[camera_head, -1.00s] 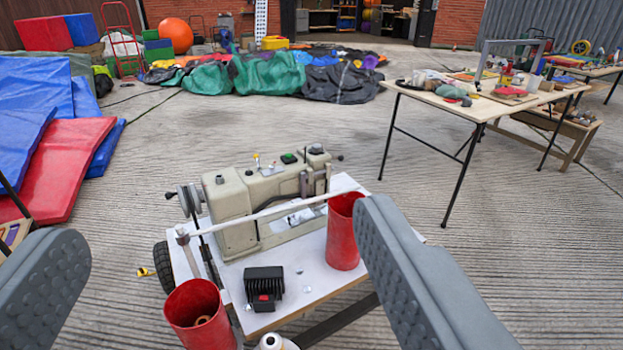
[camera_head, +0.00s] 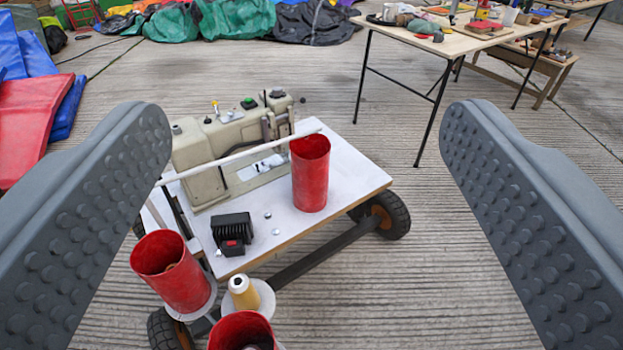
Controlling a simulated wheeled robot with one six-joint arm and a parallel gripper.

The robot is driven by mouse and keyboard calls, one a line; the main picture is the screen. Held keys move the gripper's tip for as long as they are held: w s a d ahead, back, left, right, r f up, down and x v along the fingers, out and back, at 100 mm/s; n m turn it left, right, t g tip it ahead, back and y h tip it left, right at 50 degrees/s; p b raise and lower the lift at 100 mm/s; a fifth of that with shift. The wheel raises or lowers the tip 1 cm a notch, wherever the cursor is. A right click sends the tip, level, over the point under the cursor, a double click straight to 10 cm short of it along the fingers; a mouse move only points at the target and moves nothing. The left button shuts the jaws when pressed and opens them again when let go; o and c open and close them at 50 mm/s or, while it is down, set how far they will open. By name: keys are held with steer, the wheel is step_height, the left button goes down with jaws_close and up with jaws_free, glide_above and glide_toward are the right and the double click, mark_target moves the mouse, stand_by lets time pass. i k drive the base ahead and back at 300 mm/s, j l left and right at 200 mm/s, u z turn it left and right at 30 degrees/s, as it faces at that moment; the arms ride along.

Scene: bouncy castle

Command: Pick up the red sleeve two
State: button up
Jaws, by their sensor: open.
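Three red sleeves, open-topped cylinders, show on a wheeled sewing cart. One red sleeve (camera_head: 310,182) stands upright on the white cart top (camera_head: 345,178), right of the sewing machine. A second red sleeve (camera_head: 178,283) stands on a round pale plate at the cart's front left. A third red sleeve (camera_head: 243,325) is cut off by the bottom edge. I cannot tell which is sleeve two. My gripper (camera_head: 305,125) is open and empty, its wide grey fingers left and right of the cart in the picture. No sleeve is seen touching a finger.
A beige sewing machine (camera_head: 225,148) and a white rod (camera_head: 235,155) are close to the sleeves. A black block (camera_head: 232,228) and a yellow thread spool (camera_head: 243,292) are nearby. A work table (camera_head: 460,45) stands back right. Concrete floor is clear between.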

mark_target(310, 175)
steer(key=l+u, duration=0.15)
steer(key=l, duration=1.05)
steer(key=i+l+u, duration=0.1)
steer(key=i+l, duration=0.4)
steer(key=i+j+u, duration=0.1)
steer(key=i, duration=0.45)
steer(key=j, duration=0.1)
